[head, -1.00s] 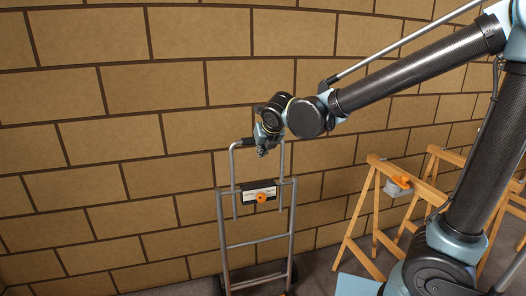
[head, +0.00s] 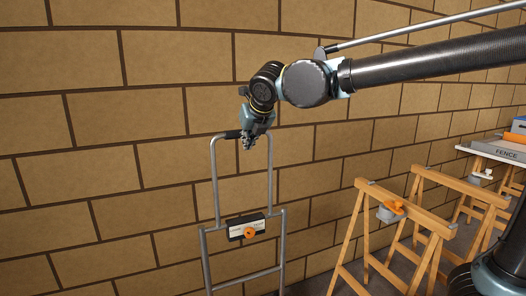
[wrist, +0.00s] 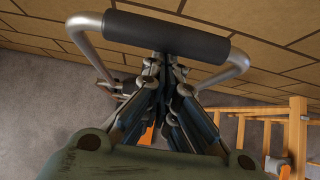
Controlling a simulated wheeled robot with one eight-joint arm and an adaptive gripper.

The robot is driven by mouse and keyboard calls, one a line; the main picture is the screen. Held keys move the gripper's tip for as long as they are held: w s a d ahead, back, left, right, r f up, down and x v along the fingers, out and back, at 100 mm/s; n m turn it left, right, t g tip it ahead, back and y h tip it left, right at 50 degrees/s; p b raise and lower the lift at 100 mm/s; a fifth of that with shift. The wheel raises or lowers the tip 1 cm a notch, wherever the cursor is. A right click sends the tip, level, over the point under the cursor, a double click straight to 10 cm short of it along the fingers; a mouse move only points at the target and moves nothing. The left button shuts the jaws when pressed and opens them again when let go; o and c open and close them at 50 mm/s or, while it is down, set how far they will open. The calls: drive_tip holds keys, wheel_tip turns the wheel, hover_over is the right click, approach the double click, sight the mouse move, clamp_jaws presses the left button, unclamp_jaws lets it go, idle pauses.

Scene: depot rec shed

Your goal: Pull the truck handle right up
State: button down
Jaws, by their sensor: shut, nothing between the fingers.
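The hand truck (head: 206,262) stands upright against the brick wall in the head view. Its grey U-shaped handle (head: 271,180) stands well above the frame's top, with a black grip (head: 226,135) across it. A black-and-white box with an orange knob (head: 249,233) sits at the frame's top bar. My gripper (head: 247,143) is shut and empty, at the right part of the grip. In the wrist view the grip (wrist: 165,36) crosses just beyond my gripper's fingertips (wrist: 168,62); I cannot tell whether they touch it. The truck's base is out of the head view.
Wooden trestles (head: 413,180) stand to the right, one with a grey-and-orange tool (head: 391,211) on it. Farther right is a table (head: 490,153) with a box marked FENCE (head: 507,155). The wall is close behind the truck. The wall area left of the truck is clear.

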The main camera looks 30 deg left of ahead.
drive_tip(key=shift+r, duration=0.35)
